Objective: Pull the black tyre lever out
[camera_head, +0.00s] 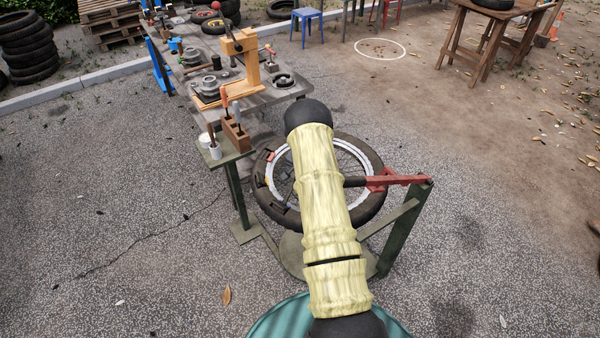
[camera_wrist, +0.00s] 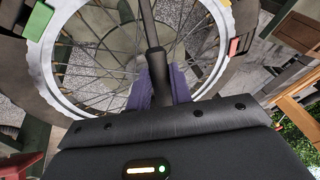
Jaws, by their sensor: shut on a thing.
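A black tyre lever (camera_wrist: 149,30) runs up from my gripper (camera_wrist: 158,86) across the wheel's spokes in the wrist view. The purple fingers are shut on the lever's thicker lower end. The lever's far end runs out of the top of that view, so I cannot tell whether it touches the rim or tyre. The spoked wheel has a white rim (camera_wrist: 52,92) and a black tyre (camera_head: 373,207), and lies on a green stand (camera_head: 402,232) in the head view. There my arm covers the middle of the wheel and hides my gripper and the lever.
A red bracket (camera_head: 402,179) with a black rod reaches over the wheel's right side. A small shelf (camera_head: 222,158) at left holds a wooden tool block (camera_head: 236,134). Behind stands a workbench (camera_head: 278,97) with a wooden press (camera_head: 243,62). Open ground lies left and right.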

